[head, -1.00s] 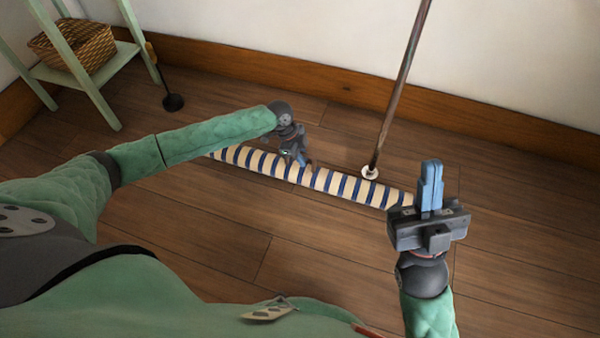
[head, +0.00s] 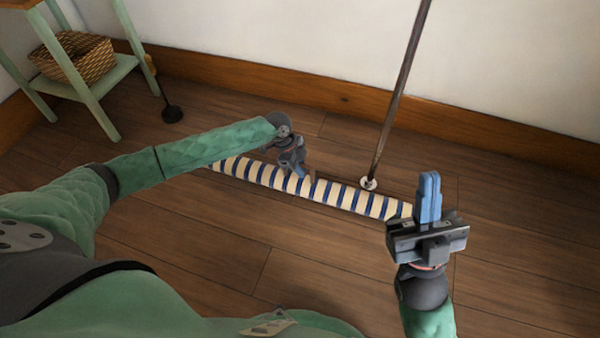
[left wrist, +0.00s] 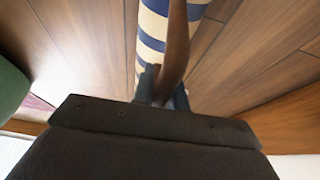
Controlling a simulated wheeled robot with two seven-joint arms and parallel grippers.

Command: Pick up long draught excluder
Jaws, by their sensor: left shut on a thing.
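The long draught excluder (head: 343,195), a cream tube with dark blue stripes, lies on the wooden floor across the middle of the head view. A brown strap (left wrist: 176,45) stands up from it in the left wrist view, with the striped tube (left wrist: 152,28) behind. My left gripper (head: 299,174) is over the tube's middle, its fingers shut on the strap; the fingertips (left wrist: 162,88) are partly hidden by the gripper's body in the left wrist view. My right gripper (head: 428,198) is shut and empty, in front of the tube's right end, which it partly hides.
A thin pole (head: 398,95) with a pale round foot stands just behind the tube. A green stand (head: 108,85) with a wicker basket (head: 76,58) is at the upper left, a dark-footed rod (head: 171,112) beside it. A wooden skirting board runs behind. The front floor is clear.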

